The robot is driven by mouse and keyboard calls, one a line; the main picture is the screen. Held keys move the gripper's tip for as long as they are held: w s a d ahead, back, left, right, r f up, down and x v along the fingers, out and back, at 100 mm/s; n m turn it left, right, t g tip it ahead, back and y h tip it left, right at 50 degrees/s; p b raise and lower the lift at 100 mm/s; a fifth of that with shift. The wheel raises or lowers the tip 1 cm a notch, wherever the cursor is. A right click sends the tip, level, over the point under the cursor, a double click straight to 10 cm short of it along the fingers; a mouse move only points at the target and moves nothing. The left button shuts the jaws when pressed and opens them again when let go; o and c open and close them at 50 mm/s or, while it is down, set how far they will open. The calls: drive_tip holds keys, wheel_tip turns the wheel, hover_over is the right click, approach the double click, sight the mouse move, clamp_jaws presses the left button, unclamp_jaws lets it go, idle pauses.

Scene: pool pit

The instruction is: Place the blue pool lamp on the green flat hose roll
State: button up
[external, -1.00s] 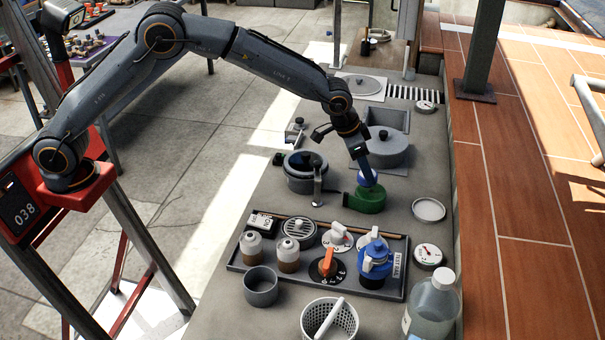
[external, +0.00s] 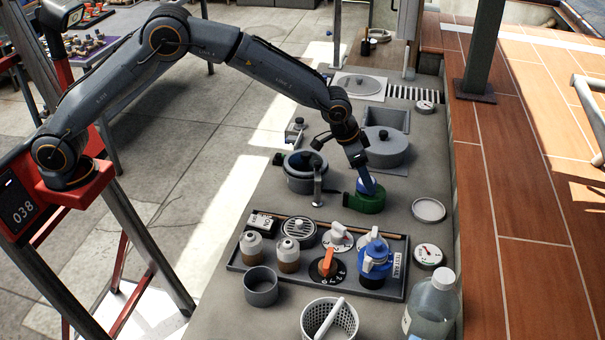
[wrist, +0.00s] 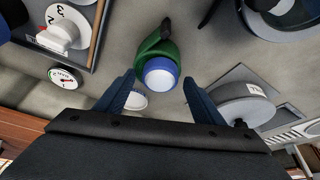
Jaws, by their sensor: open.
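The blue pool lamp (wrist: 161,73) shows a pale round face and a blue rim in the wrist view. It sits on the green flat hose roll (wrist: 172,48), covering part of it. In the external view the green roll (external: 371,204) lies on the grey counter, with the blue lamp (external: 368,188) on top, partly hidden by my fingers. My gripper (wrist: 158,80) is open, its two blue fingers apart on either side of the lamp with visible gaps. In the external view my gripper (external: 366,184) reaches down at the lamp from the upper left.
A white-rimmed dish (external: 429,210) is to the right. A dark tray (external: 240,266) with knobs and jars is in front.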

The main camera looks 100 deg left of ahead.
drive_tip(key=b+v, duration=0.4)
drive_tip(key=v, duration=0.8)
drive_tip(key=shift+s+d, duration=0.15)
drive_tip(key=s+d+f+m+h+p, duration=0.1)
drive_tip(key=s+d+p, duration=0.2)
drive_tip(key=s+d, duration=0.6)
drive_tip(key=s+d+f+m+p, duration=0.1)
drive_tip(key=s+d+m+p, duration=0.1)
drive_tip(key=s+d, duration=0.6)
drive_tip(key=s+d+f+g, duration=0.1)
drive_tip(key=s+d+f, duration=0.2)
drive_tip(key=s, duration=0.6)
drive_tip(key=s+d+f+m+g+b, duration=0.1)
drive_tip(key=s+d+f, duration=0.3)
drive_tip(key=s, duration=0.6)
drive_tip(key=shift+d+f+m+h, duration=0.2)
drive_tip(key=shift+d+m+h, duration=0.1)
drive_tip(key=shift+d, duration=0.5)
drive_tip(key=shift+s, duration=0.1)
